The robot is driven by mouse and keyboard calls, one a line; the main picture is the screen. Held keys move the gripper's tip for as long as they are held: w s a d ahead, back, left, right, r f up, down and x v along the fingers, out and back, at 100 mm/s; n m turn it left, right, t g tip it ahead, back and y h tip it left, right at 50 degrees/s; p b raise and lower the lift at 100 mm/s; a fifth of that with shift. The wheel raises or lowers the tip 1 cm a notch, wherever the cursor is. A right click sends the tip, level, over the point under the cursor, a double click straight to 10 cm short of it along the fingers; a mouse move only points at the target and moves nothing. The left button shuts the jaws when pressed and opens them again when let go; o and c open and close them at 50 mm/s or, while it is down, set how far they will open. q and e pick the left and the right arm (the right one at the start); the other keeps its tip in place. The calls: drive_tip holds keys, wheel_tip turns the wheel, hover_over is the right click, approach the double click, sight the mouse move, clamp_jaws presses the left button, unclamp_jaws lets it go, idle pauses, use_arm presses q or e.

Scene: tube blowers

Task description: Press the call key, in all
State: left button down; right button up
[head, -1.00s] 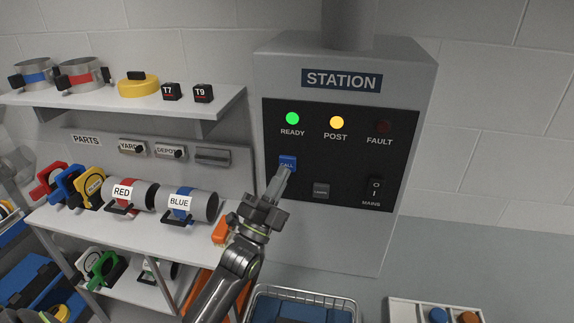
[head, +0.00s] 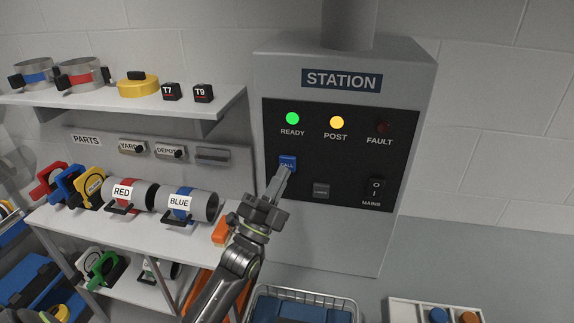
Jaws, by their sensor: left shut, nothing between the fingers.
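The call key (head: 287,160) is a blue square labelled CALL on the black panel of the grey station box (head: 345,75). It sits below the green READY light. My left gripper (head: 283,174) is shut and empty, with its fingertips at the lower edge of the call key. They cover the key's lower part. I cannot tell whether they touch it or whether the key is pushed in. My right gripper is not in view.
The READY light (head: 292,118) is lit green, the POST light (head: 337,121) yellow, and the FAULT light (head: 383,127) is dark. A grey key (head: 321,191) and the MAINS switch (head: 375,191) are on the same panel. Shelves with labelled parts stand left.

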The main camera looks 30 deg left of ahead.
use_arm(q)
drive_tip(key=shift+w, duration=0.15)
idle(0.4)
drive_tip(key=shift+w+a, duration=0.1)
drive_tip(key=shift+w, duration=0.15)
